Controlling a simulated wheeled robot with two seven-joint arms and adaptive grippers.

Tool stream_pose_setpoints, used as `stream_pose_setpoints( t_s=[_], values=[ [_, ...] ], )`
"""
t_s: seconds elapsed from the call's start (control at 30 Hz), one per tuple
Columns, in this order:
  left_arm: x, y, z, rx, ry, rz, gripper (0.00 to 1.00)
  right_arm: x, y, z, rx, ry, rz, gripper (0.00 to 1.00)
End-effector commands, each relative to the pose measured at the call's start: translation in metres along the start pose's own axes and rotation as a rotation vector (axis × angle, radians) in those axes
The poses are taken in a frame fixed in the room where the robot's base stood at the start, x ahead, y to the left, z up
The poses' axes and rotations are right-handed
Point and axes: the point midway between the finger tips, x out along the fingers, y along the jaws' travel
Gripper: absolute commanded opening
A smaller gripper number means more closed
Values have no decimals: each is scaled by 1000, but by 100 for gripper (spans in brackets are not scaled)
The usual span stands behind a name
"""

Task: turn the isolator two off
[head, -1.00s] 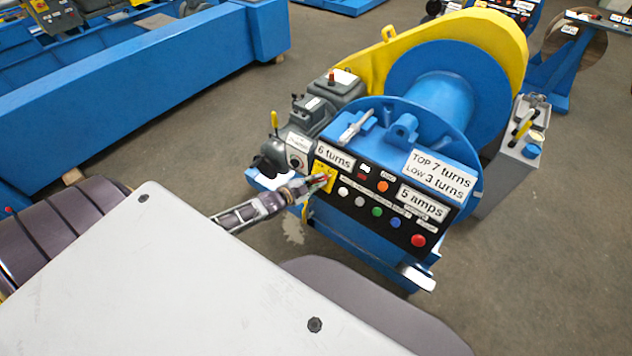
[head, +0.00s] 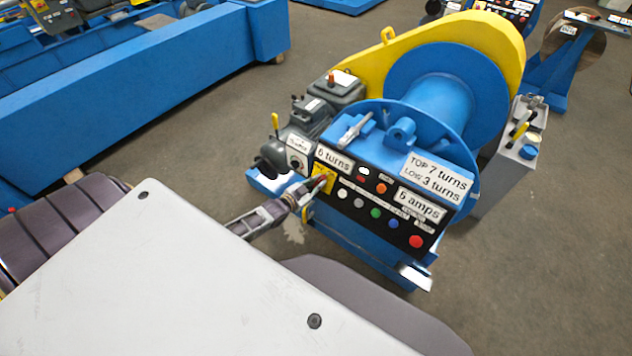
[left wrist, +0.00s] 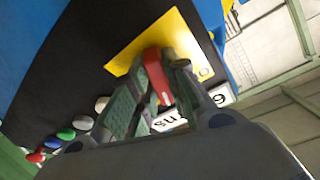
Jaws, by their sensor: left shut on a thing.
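The isolator is a red handle (left wrist: 157,72) on a yellow plate (left wrist: 180,35), at the left end of a black control panel (head: 368,205). In the head view the yellow plate (head: 326,172) shows below the "6 turns" label, and the handle is mostly hidden by my fingers. My left gripper (head: 316,185) reaches in from the left and is shut on the red handle. In the left wrist view the tips of my left gripper (left wrist: 158,75) lie on either side of the handle. I cannot read a number or the handle's setting. My right gripper is not in view.
Several coloured push buttons sit right of the isolator, with a red button (head: 416,241) at the far end. Above stand a blue drum (head: 440,95) and a yellow guard (head: 495,35). A grey motor (head: 315,115) is behind left. Open floor lies left of the machine.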

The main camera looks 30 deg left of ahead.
Motion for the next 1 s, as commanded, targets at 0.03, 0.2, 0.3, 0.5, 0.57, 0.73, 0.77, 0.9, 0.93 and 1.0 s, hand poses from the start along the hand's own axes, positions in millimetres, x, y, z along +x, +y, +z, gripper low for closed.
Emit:
stream_pose_setpoints(
  t_s=[0.03,0.2,0.3,0.5,0.57,0.73,0.77,0.9,0.93,1.0],
  values=[
    [-1,1,-2,-45,-1,-10,0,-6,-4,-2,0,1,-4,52],
    [-1,2,-2,-204,-3,-46,0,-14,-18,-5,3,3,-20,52],
    [-1,2,-2,-297,-2,-67,0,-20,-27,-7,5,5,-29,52],
    [0,3,-3,-481,-2,-109,0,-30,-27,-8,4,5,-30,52],
    [0,4,-2,-538,-2,-122,0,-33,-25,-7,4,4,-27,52],
    [0,4,-3,-695,-2,-158,0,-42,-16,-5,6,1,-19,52],
    [0,4,-3,-723,-2,-164,0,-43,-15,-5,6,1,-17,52],
    [0,5,-4,-848,-2,-192,0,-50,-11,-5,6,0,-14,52],
    [0,5,-4,-873,-1,-198,0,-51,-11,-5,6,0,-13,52],
    [0,5,-4,-928,-2,-211,0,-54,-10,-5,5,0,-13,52]
  ],
)
